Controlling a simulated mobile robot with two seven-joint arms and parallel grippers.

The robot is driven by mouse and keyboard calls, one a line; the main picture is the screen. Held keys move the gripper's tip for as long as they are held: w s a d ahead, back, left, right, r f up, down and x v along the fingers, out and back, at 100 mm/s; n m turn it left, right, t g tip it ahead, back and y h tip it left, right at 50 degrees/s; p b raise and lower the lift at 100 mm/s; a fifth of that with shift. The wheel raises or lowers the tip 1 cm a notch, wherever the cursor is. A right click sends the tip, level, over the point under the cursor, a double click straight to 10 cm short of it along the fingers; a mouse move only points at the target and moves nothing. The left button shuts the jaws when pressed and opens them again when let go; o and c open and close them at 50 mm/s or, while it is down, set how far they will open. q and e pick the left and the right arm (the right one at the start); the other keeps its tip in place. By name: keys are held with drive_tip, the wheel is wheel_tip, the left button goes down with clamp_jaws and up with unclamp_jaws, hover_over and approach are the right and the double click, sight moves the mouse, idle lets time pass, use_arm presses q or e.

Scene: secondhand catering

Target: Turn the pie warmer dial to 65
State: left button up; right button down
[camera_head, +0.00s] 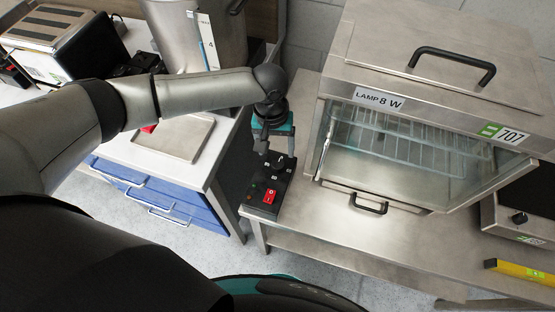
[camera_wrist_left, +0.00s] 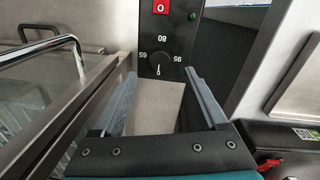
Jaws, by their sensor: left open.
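The dial (camera_head: 278,162) is a round black knob on a narrow black control panel (camera_head: 255,207) at the left side of the steel pie warmer (camera_head: 440,75). In the left wrist view the dial (camera_wrist_left: 158,62) shows with upside-down marks 65 at left, 80 above and 95 at right. A pale mark is at its lower side, away from 65; I cannot tell exactly where the pointer aims. A red switch (camera_wrist_left: 160,7) and a green light (camera_wrist_left: 193,16) are beside it. My left gripper (camera_head: 270,148) is open, its fingers (camera_wrist_left: 158,78) apart on either side of the dial's line. Contact is unclear.
The warmer's glass front with a black handle (camera_head: 369,203) is close to the panel. A steel table (camera_head: 340,230) lies under it. A counter with a tray (camera_head: 175,138), a tall steel pot (camera_head: 195,35) and a toaster (camera_head: 45,28) are at left.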

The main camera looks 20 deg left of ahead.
sight(278, 163)
use_arm(q)
drive_tip(key=f, duration=0.3)
drive_tip(key=f+b, duration=0.1)
drive_tip(key=f, duration=0.2)
drive_tip(key=shift+d+f, duration=0.2)
drive_tip(key=shift+f, duration=0.05)
drive_tip(key=shift+w, duration=0.1)
clamp_jaws()
